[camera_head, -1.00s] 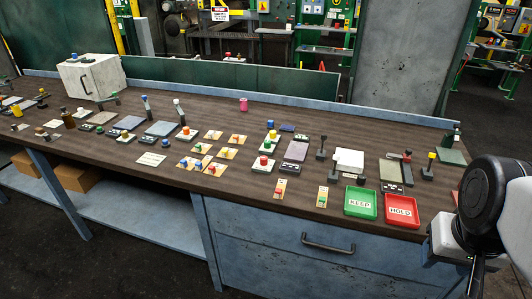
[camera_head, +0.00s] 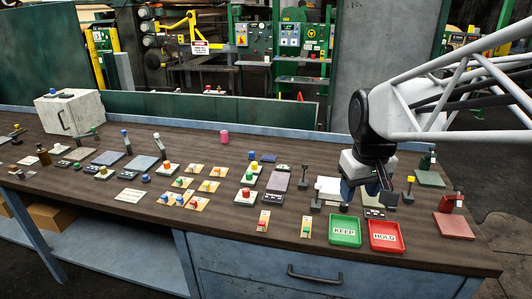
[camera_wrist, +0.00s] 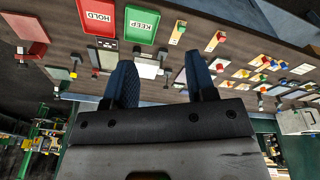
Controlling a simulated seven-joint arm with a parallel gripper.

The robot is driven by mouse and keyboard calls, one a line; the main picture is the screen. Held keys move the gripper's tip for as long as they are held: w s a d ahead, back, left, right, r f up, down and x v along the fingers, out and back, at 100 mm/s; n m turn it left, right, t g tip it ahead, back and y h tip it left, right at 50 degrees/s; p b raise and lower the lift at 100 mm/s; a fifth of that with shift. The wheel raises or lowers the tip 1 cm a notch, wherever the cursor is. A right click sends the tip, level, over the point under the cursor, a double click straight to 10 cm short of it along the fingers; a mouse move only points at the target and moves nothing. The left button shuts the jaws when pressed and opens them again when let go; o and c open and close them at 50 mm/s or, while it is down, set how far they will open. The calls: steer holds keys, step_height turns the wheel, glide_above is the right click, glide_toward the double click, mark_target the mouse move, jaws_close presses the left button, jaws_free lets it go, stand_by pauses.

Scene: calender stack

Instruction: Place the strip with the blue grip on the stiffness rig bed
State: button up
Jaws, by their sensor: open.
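Several small cream strips with coloured grips lie in a cluster left of centre on the bench. A strip with a blue-looking grip (camera_head: 166,198) is at the cluster's front left; the grips are too small to tell apart surely. My gripper (camera_head: 368,200) is over the right part of the bench, well right of the strips, pointing down. In the wrist view its two dark blue fingers (camera_wrist: 160,62) stand apart with nothing between them. Several flat beds with posts stand about; I cannot tell which is the stiffness rig. My gripper hides part of the bench behind it.
A green KEEP tray (camera_head: 345,230) and a red HOLD tray (camera_head: 386,236) lie at the front, just below my gripper in the picture. A white box (camera_head: 68,112) stands at the back left. A pink cylinder (camera_head: 225,137) is at the back. Bare wood shows between the groups.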

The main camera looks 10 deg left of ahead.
steer(key=w+a+f+n, duration=0.2)
steer(key=w+a+n, duration=0.2)
steer(key=w+a, duration=0.8)
steer(key=n+g, duration=0.2)
steer(key=n, duration=0.7)
glide_above(183, 205)
step_height(183, 205, down, 19)
steer(key=shift+w+r, duration=0.1)
steer(key=shift+r, duration=0.1)
steer(key=shift+f, duration=0.1)
steer(key=shift+f, duration=1.15)
steer(key=shift+f, duration=0.15)
